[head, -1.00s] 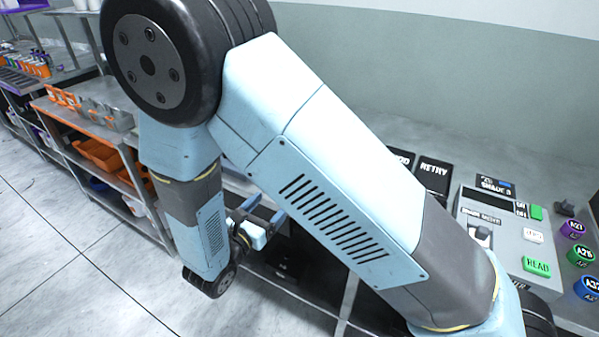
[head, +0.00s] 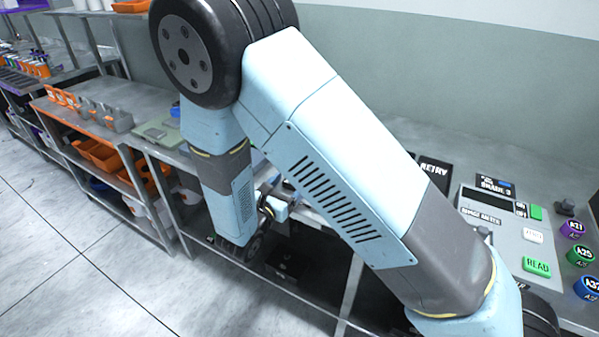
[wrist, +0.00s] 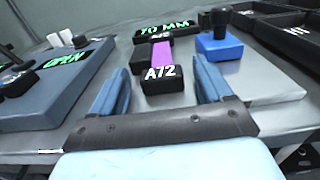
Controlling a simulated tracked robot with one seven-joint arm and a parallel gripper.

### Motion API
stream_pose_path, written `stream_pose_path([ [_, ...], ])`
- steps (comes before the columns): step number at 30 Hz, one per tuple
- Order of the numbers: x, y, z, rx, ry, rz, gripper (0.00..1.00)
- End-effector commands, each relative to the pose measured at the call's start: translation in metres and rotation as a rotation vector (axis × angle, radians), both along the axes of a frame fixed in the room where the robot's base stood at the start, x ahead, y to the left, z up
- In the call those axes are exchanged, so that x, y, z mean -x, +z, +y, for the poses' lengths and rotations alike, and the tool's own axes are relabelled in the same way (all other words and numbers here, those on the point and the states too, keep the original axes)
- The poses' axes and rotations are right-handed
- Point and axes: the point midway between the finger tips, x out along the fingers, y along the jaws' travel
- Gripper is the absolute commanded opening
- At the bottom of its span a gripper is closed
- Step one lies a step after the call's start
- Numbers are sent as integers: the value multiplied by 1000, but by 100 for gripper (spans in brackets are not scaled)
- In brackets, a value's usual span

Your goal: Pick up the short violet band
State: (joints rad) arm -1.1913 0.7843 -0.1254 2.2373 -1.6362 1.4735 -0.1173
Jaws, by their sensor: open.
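The short violet band (wrist: 162,53) shows in the wrist view as a small bright strip. It lies between a black block marked A72 (wrist: 162,79) at its near end and a black block with a green length readout (wrist: 164,30) at its far end. My gripper (wrist: 162,72) is open, its two blue fingers spread left and right of the A72 block, with nothing between them that I can see held. In the head view my gripper (head: 274,203) is partly hidden by my arm, and the band is not visible there.
In the wrist view, a blue block with a black knob (wrist: 219,45) stands right of the band. A device with a green OPEN display (wrist: 63,68) is at the left, and black trays (wrist: 285,32) at the right. In the head view a shade meter (head: 505,235) sits at the right.

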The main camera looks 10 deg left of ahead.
Motion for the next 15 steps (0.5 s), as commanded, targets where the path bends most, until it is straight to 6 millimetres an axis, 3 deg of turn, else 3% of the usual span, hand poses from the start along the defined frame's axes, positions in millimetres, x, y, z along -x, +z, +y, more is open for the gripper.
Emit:
stream_pose_path([
  [4, 0, 0, 0, 0, 0, 0, 79],
  [15, 1, 0, 0, 0, 0, 0, 43],
])
